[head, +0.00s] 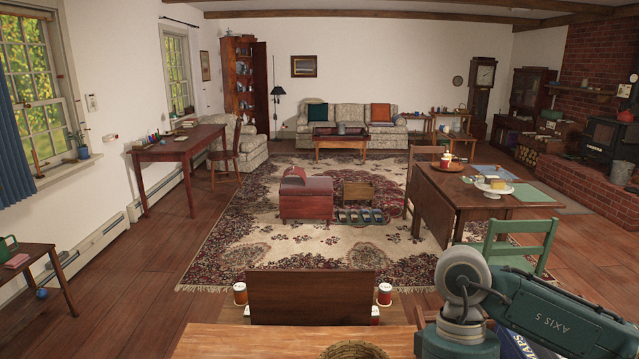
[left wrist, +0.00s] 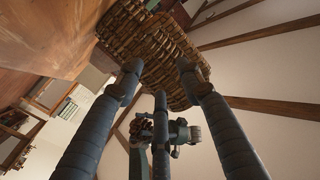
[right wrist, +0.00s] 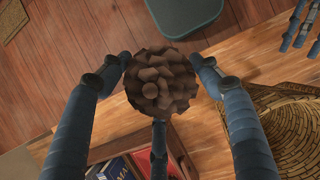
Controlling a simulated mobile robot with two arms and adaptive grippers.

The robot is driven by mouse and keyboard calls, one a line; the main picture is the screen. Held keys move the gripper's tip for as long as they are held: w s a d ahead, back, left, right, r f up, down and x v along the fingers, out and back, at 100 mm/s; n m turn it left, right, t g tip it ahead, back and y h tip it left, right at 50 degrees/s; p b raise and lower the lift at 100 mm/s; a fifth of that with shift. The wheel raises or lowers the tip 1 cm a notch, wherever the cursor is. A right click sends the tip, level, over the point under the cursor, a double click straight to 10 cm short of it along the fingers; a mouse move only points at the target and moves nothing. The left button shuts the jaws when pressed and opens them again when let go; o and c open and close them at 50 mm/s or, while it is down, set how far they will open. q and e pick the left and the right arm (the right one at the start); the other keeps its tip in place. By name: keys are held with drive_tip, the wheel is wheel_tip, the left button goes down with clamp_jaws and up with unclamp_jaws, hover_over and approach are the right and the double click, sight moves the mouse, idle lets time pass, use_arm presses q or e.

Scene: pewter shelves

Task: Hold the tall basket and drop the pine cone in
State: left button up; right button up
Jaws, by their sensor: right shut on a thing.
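The tall wicker basket (head: 355,351) shows only its rim at the bottom edge of the head view. Its woven wall (left wrist: 155,50) lies ahead of my left gripper (left wrist: 158,68), whose fingers are spread and hold nothing. In the right wrist view the basket (right wrist: 287,125) opens at the right, with its inside showing. Neither gripper shows in the head view; my right arm enters there at lower right.
A wooden surface (head: 250,342) lies below, with books (right wrist: 125,168) near my right gripper. A green chair (head: 515,240) and a brown table (head: 465,195) stand ahead at the right. Two spools (head: 240,293) (head: 384,294) flank a wooden panel (head: 310,296).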

use_arm(q)
drive_tip(key=w+a+r+n, duration=0.2)
drive_tip(key=w+a, duration=0.1)
drive_tip(key=a, duration=0.1)
use_arm(e)
drive_tip(key=shift+d, duration=0.1)
use_arm(q)
drive_tip(key=shift+y, duration=0.4)
drive_tip(key=x, duration=1)
drive_tip(key=shift+r, duration=0.15)
clamp_jaws()
idle(0.3)
